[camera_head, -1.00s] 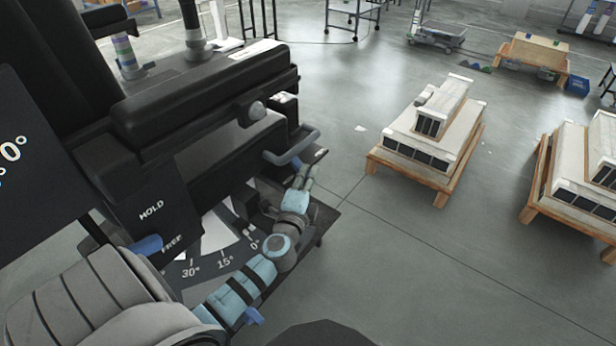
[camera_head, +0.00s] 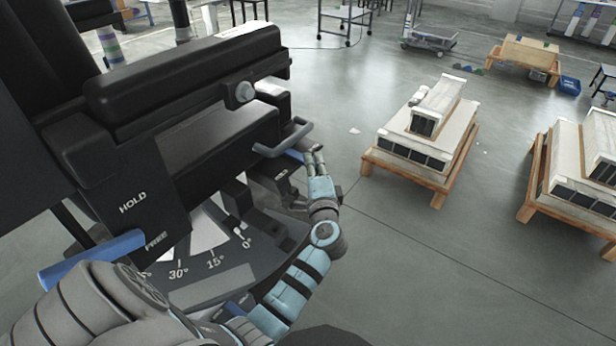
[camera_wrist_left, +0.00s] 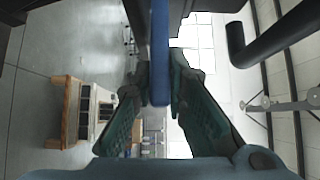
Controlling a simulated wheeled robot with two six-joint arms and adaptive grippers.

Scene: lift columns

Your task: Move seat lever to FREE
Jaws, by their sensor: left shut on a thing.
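A dark panel (camera_head: 140,222) at the left carries the words HOLD and FREE. A blue lever (camera_head: 88,261) sticks out beside the FREE word, at the lower end; my grey arm is in front of part of it. My left gripper (camera_head: 315,160) is at the far side of the black seat unit, by a second blue bar (camera_head: 292,156) below a grey handle. In the left wrist view the blue bar (camera_wrist_left: 159,50) stands between the two green fingers, which are shut on it. I cannot tell whether the two blue parts are joined. My right gripper is not in view.
A black padded beam (camera_head: 185,75) lies above the lever. An angle scale (camera_head: 200,262) with 0°, 15° and 30° lies under it. The grey handle (camera_head: 285,140) is close to my left gripper. Wooden pallets (camera_head: 440,190) with pale blocks stand right; the floor between is clear.

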